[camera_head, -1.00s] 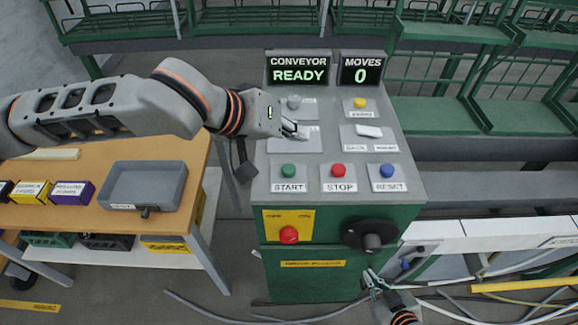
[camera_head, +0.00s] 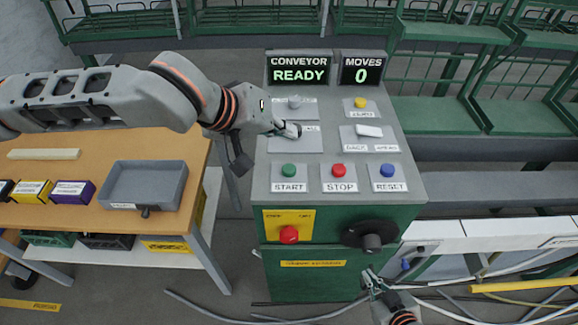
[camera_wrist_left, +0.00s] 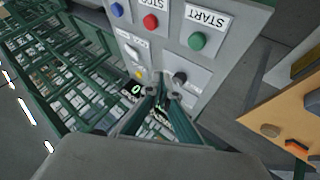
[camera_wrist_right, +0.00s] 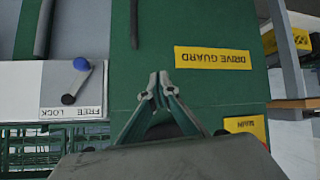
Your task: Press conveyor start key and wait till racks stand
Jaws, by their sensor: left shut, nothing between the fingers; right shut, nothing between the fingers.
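The green START key (camera_head: 289,170) sits at the lower left of the console's sloped top; it also shows in the left wrist view (camera_wrist_left: 197,40). The conveyor display (camera_head: 299,75) reads READY and the moves display (camera_head: 361,75) reads 0. My left gripper (camera_head: 297,130) is shut and empty above the panel, above the START key in the picture and apart from it. Its fingertips also show in the left wrist view (camera_wrist_left: 162,92). My right gripper (camera_head: 368,277) is shut and empty low in front of the console; the right wrist view (camera_wrist_right: 158,82) shows it before the green front. Green racks (camera_head: 450,100) stand behind.
The red STOP key (camera_head: 338,170) and blue RESET key (camera_head: 387,170) are beside START. A red knob (camera_head: 289,234) and black crank (camera_head: 371,240) are on the front. A wooden table (camera_head: 90,215) with a grey tray (camera_head: 145,187) stands left. Cables lie on the floor.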

